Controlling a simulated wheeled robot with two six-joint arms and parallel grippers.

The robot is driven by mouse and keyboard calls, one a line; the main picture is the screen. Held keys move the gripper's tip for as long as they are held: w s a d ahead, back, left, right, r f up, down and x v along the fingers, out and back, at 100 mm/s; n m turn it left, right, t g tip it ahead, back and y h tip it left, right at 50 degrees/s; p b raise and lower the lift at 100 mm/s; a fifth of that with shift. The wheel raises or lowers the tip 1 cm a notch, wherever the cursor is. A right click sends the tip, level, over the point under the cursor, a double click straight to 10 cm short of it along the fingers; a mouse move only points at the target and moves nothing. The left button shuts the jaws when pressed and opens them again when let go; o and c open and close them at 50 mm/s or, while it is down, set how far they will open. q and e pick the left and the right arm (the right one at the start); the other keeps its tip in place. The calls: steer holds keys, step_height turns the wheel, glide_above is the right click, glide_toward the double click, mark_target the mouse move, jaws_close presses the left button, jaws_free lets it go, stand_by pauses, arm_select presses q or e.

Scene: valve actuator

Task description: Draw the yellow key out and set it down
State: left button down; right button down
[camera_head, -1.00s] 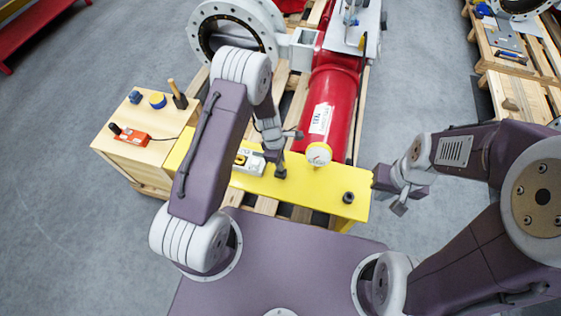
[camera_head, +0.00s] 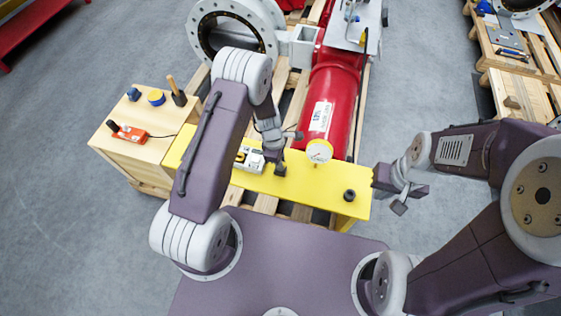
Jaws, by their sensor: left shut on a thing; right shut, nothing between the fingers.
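My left gripper (camera_head: 279,168) points down over the yellow bench (camera_head: 310,184), just right of a small white device (camera_head: 252,160) with a yellow part at its left end. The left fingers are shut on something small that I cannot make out. I cannot pick out the yellow key for certain; the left arm and fingers hide part of the area around the device. My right gripper (camera_head: 399,207) is shut and empty, apart from everything, right of the bench over open floor.
A round gauge (camera_head: 319,151) stands at the near end of the red cylinder (camera_head: 330,110), close right of my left gripper. A dark round fitting (camera_head: 349,195) sits on the bench's right end. A wooden box (camera_head: 140,150) with an orange device (camera_head: 129,134) stands left.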

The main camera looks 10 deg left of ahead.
arm_select(q)
steer(key=shift+f+b, duration=0.35)
steer(key=shift+f, duration=0.25)
steer(key=c, duration=1.3)
jaws_free()
steer(key=shift+c, duration=0.2)
steer(key=shift+r, duration=0.1)
steer(key=r, duration=0.3)
steer(key=a+r+p, duration=0.1)
steer(key=r, duration=0.2)
steer(key=r+p, duration=0.1)
steer(key=r, duration=0.2)
steer(key=shift+a, duration=0.2)
